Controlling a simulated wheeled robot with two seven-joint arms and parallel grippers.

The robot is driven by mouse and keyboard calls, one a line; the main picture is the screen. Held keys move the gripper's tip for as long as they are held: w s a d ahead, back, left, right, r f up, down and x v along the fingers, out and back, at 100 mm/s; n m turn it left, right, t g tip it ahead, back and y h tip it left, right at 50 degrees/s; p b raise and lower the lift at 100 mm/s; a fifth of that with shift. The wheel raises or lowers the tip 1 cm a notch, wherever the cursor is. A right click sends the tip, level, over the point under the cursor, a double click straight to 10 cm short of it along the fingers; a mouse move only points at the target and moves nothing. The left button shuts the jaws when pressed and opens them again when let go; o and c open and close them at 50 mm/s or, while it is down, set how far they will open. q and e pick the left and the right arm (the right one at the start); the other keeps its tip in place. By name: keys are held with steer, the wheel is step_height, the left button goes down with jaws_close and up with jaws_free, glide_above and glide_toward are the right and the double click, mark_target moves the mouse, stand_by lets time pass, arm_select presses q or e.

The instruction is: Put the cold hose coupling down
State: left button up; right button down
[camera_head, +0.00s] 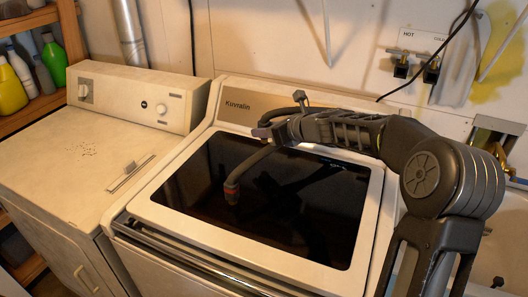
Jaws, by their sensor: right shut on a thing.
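My right gripper (268,133) reaches in from the right and is shut on a dark hose piece, which I take to be the cold hose coupling; the jaws hide much of it. A dark hose (253,163) curves down from the gripper to a grey end with a reddish band (231,190). This end hangs over the washer's dark glass lid (300,205); I cannot tell whether it touches the glass. My left gripper is not in view.
The washer's back panel (255,105) stands behind the gripper. A dryer (85,165) with a bare top is at left. Wall taps (402,68) under a HOT label are at the upper right. Bottles (53,60) stand on a shelf at far left. A sink (505,245) is at right.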

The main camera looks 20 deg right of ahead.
step_height(320, 180, down, 2)
steer(key=shift+f+b, duration=0.7)
steer(key=shift+f, duration=1.2)
steer(key=shift+f, duration=0.2)
steer(key=c, duration=1.1)
jaws_free()
steer(key=shift+r, duration=0.1)
